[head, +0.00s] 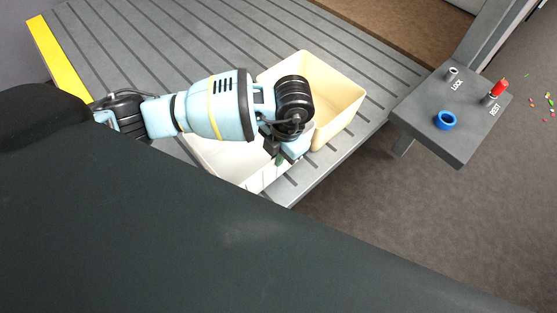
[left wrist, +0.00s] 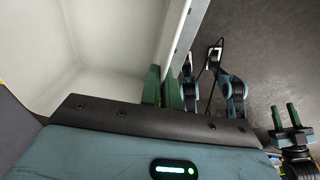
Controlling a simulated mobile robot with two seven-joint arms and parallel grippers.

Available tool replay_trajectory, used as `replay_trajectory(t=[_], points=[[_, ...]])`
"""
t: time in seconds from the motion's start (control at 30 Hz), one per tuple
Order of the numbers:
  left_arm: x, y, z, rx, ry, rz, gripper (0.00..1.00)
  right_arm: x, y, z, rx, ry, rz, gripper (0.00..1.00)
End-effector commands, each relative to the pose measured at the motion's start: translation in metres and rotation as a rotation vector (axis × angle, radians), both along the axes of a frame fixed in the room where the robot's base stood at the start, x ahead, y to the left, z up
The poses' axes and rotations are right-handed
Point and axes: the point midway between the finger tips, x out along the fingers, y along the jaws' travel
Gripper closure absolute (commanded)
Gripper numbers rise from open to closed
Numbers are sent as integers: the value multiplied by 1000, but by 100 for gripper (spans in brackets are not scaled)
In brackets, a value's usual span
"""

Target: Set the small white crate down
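The small white crate (head: 222,164) is at the near edge of the grey slatted surface in the head view, partly hidden by my left arm. Its pale inside (left wrist: 110,35) fills the upper left of the left wrist view. My left gripper (head: 279,159) is at the crate's right-hand wall. In the left wrist view its green fingers (left wrist: 161,87) are on either side of that wall, close against it. I cannot tell whether the crate's base touches the surface. My right gripper (left wrist: 285,115) shows at the right of the left wrist view, its fingers apart and empty.
A cream crate (head: 341,118) stands on the slatted surface (head: 150,45), just right of my left gripper. A grey panel (head: 425,115) with a blue ring (head: 445,120), a red-topped peg (head: 499,87) and LOCK and REST labels is to the right. The slats at upper left are clear.

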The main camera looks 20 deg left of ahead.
Motion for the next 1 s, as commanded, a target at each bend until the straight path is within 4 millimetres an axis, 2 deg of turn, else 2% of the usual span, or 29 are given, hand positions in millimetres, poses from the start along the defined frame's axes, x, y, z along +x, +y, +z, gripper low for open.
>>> replay_trajectory(t=[0.23,0.5,0.9,1.0], points=[[1,0,-5,0,-2,1,100,0,0,0,0,-1,0,64],[1,0,-36,1,-3,1,100,-2,0,-3,1,5,0,64],[1,0,-40,1,-4,0,100,-2,0,-4,1,6,-1,64],[0,0,-41,0,-2,0,86,-2,0,-4,1,5,-1,64]])
